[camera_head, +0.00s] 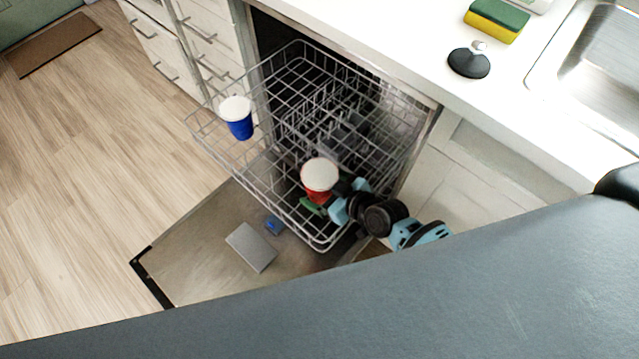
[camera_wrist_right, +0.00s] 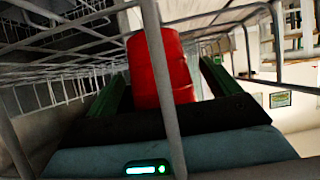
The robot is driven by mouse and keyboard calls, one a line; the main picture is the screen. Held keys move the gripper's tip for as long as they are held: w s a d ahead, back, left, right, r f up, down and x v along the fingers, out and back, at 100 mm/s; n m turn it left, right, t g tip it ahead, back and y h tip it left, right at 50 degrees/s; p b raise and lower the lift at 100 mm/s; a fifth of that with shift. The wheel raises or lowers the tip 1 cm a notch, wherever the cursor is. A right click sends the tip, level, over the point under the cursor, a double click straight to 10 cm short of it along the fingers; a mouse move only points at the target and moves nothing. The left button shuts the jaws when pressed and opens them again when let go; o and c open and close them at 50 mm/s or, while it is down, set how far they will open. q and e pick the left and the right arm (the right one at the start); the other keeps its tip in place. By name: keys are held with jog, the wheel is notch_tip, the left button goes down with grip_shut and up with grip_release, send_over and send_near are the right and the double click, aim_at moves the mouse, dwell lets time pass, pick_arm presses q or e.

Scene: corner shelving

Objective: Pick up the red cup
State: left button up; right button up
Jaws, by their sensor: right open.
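The red cup (camera_head: 319,180) has a white top and sits at the near right part of the pulled-out dishwasher rack (camera_head: 262,184). My right gripper (camera_head: 322,199) reaches in from the right at the cup's lower side. In the right wrist view the red cup (camera_wrist_right: 182,72) stands between the two green fingers of my open right gripper (camera_wrist_right: 163,75). A rack wire crosses in front of the cup there. I cannot tell whether the fingers touch the cup. My left gripper is not in view.
A blue cup (camera_head: 239,126) with a white top stands at the rack's left side. The dishwasher door (camera_head: 195,265) is open below. A sponge (camera_head: 496,20) and a dark round object (camera_head: 468,63) lie on the counter (camera_head: 420,45) near the sink (camera_head: 590,70).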

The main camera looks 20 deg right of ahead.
jog(key=c, duration=1.1)
jog(key=shift+r, duration=0.2)
jog(key=shift+r+p, duration=0.65)
jog(key=shift+r, duration=0.8)
jog(key=shift+r+p, duration=0.9)
jog(key=shift+r, duration=2.4)
